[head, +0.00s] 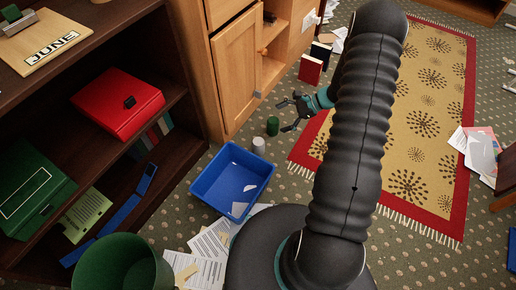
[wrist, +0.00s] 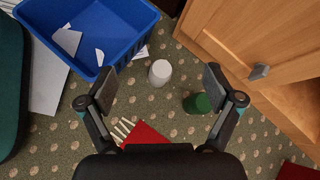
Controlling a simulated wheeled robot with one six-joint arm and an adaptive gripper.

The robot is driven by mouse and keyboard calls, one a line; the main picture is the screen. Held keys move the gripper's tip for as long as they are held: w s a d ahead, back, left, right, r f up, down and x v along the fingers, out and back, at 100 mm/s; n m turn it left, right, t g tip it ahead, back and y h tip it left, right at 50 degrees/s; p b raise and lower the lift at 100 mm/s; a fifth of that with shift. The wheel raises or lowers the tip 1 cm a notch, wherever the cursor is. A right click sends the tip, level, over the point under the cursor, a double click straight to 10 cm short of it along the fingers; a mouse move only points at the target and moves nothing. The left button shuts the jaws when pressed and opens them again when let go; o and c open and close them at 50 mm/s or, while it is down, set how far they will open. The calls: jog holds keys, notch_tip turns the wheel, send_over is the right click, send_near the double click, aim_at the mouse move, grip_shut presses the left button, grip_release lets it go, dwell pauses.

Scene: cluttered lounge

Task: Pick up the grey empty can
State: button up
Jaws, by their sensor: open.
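The grey can (head: 259,145) stands on the patterned carpet, just beyond the blue bin and near the wooden cabinet. It also shows in the wrist view (wrist: 160,72), in line with the gap between my fingers. A green can (head: 272,126) stands close to it, and shows in the wrist view (wrist: 197,104) partly behind my right finger. My gripper (head: 293,112) is open and empty, to the upper right of both cans in the head view. In the wrist view my gripper's fingers (wrist: 160,88) are spread wide, with neither visibly touching the grey can.
The blue bin (head: 208,192) with papers in it is close to the grey can. The wooden cabinet (head: 236,75) rises behind the cans. A red-bordered rug (head: 450,100) lies to the right. A dark shelf (head: 183,155), a green bin (head: 105,262) and loose papers (head: 203,262) are at left.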

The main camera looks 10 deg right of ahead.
aim_at(260, 142)
notch_tip(260, 142, down, 12)
jog(key=d+m+t, duration=0.2)
jog(key=d+m, duration=0.1)
jog(key=m, duration=0.1)
jog(key=shift+m+y, duration=0.3)
jog(key=x, duration=0.6)
jog(key=b+x, duration=0.1)
jog(key=x, duration=0.2)
jog(key=shift+s+f, duration=0.25)
jog(key=shift+f, duration=0.1)
jog(key=shift+w+d+x, duration=0.1)
jog(key=shift+w+x, duration=0.05)
jog(key=shift+x, duration=1.15)
jog(key=shift+w+d+x, duration=0.1)
jog(key=shift+w+x, duration=0.1)
jog(key=shift+x, duration=1.1)
jog(key=shift+f, duration=0.1)
jog(key=c, duration=1.3)
